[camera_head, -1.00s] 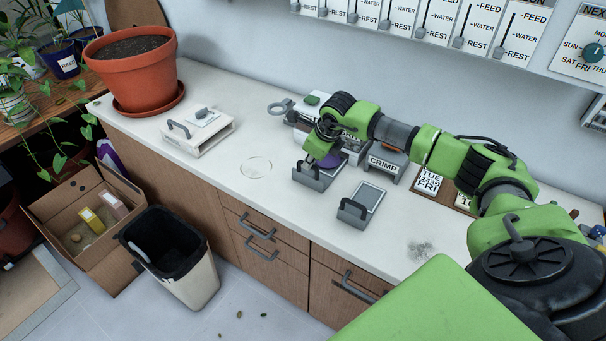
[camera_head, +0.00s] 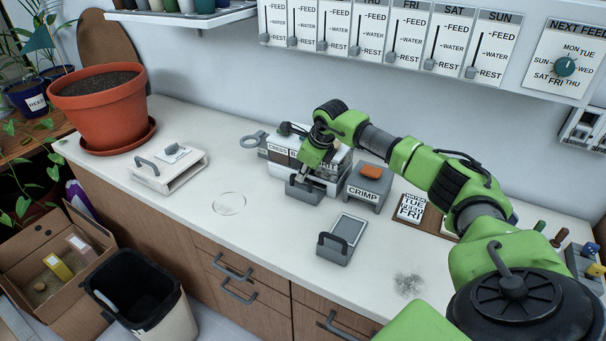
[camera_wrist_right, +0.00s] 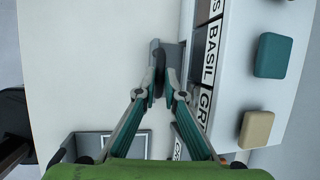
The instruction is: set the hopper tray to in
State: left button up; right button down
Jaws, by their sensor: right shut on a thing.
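The hopper tray (camera_head: 301,195) is a grey tray with an upright handle at the front of the white hopper box (camera_head: 342,165), whose labels include BASIL. Little of the tray sticks out from the box. In the right wrist view, the tray front (camera_wrist_right: 172,56) lies close beside the labelled box front (camera_wrist_right: 212,45). My right gripper (camera_head: 306,176) reaches down from above and is shut on the tray's handle; its fingertips (camera_wrist_right: 160,84) close around the dark bar. The gripper partly hides the tray and the box front. My left gripper is not in view.
A separate grey tray with a handle (camera_head: 336,246) stands on the counter in front. The CRIMP block (camera_head: 362,193) is right of the hopper box. A white box with a handle (camera_head: 167,170) and a potted plant container (camera_head: 103,112) stand left.

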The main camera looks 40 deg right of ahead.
jog(key=c, duration=2.1)
grip_release()
jog(key=shift+w+d+r, duration=0.1)
jog(key=shift+d+r, duration=0.05)
jog(key=shift+d, duration=0.1)
jog(key=shift+c, duration=0.2)
jog(key=v, duration=1.2)
